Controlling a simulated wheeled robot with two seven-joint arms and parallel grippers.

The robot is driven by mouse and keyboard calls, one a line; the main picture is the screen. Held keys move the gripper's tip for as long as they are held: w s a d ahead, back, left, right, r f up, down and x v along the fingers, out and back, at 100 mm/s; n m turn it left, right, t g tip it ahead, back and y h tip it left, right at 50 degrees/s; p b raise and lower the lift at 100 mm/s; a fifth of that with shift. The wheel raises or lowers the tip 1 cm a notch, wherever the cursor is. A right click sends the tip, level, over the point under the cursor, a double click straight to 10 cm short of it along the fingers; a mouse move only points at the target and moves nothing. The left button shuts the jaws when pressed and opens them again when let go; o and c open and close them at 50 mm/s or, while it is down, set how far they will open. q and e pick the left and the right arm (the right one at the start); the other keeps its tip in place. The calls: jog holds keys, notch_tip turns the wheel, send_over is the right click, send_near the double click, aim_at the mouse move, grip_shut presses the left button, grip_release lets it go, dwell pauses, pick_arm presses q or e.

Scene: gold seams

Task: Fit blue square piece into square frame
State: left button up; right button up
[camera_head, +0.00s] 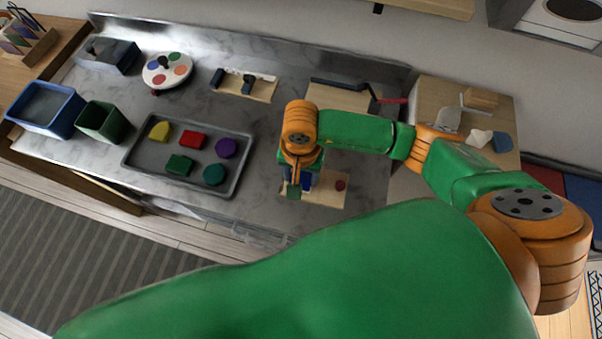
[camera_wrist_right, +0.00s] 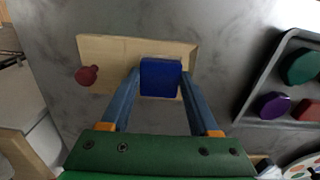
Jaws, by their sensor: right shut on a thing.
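My right gripper (camera_head: 297,186) is over a light wooden board (camera_head: 325,195) at the counter's front edge. In the right wrist view, its two blue fingers (camera_wrist_right: 160,76) are shut on the blue square piece (camera_wrist_right: 161,80). The piece covers the right part of the board (camera_wrist_right: 120,50) in that view, and I cannot tell whether it touches the board. A red knob (camera_wrist_right: 87,75) stands on the other end of the board. I cannot make out the square frame; the piece and gripper hide that part. My left gripper is not in view.
A grey tray (camera_head: 131,157) with several coloured pieces lies left of the board. A green bin (camera_head: 102,122) and a blue bin (camera_head: 46,108) stand further left. A white disc (camera_head: 167,71) with coloured spots and more wooden boards (camera_head: 337,97) are behind.

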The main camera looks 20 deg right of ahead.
dwell(0.7)
jog(key=shift+f+b, duration=0.4)
jog(key=shift+b, duration=0.35)
dwell(0.5)
jog(key=o, duration=1.5)
jog(key=shift+o, duration=0.2)
jog(key=shift+r+p, duration=2.25)
jog(key=shift+r, duration=1.3)
